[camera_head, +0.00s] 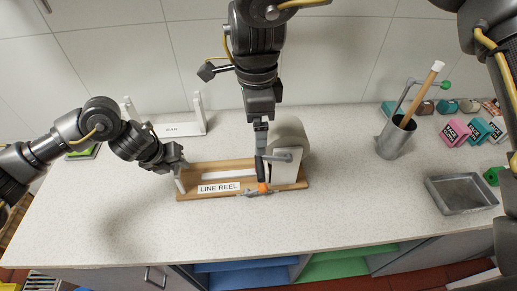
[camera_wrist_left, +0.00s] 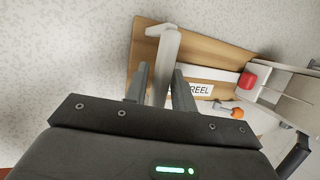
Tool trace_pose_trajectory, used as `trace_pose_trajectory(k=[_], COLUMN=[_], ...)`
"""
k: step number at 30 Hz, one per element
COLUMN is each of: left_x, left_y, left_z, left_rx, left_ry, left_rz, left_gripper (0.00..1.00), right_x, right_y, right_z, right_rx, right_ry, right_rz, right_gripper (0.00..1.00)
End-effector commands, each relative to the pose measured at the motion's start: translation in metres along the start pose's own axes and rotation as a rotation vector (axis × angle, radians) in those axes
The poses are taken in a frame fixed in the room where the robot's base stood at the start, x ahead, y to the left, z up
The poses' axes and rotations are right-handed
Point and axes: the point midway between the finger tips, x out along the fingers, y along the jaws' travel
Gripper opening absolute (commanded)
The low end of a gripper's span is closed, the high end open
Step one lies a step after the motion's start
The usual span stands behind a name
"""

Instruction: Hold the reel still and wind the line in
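The line reel (camera_head: 215,190) is a wooden base with a "LINE REEL" label, a pale left post and a pale right upright (camera_head: 286,168). My left gripper (camera_head: 181,166) is at the left end. In the left wrist view, its fingers (camera_wrist_left: 161,78) are closed on either side of the left post (camera_wrist_left: 165,45). An orange knob (camera_head: 262,187) on a grey crank bar sits at the front right; the knob also shows in the left wrist view (camera_wrist_left: 237,113). My right gripper (camera_head: 262,160) points down just above the knob. Whether it grips the knob is unclear.
A white rack (camera_head: 180,129) stands behind on the left. A grey pot (camera_head: 392,143) with a wooden stick, pink and teal blocks (camera_head: 455,132) and a grey tray (camera_head: 461,193) are at the right. The counter in front of the reel is clear.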

Motion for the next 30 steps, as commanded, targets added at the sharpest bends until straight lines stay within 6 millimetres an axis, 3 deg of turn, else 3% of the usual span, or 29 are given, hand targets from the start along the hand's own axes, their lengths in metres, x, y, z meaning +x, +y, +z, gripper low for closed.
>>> trace_pose_trajectory(k=[1,4,14,17,30], left_x=[0.000,0.000,-0.004,-0.015,-0.101], left_y=[0.000,0.000,-0.001,-0.001,0.000], left_z=[0.000,0.000,0.001,0.002,0.002], left_rx=[-0.001,-0.001,-0.001,0.000,0.001], left_ry=[0.000,0.000,-0.002,-0.004,-0.006], left_rz=[0.000,-0.001,-0.002,-0.003,-0.001], left_gripper=[0.32,0.45,0.45,0.45,0.45], right_x=[0.000,0.000,0.000,0.000,0.000], right_y=[0.000,0.000,0.000,0.000,0.000], right_z=[0.000,0.000,0.000,0.000,0.000], right_rx=[0.000,0.000,0.000,0.000,0.000], right_ry=[0.000,0.000,0.000,0.000,0.000], right_rz=[0.000,0.000,0.000,0.000,0.000], right_gripper=[0.90,0.90,0.90,0.90,0.90])
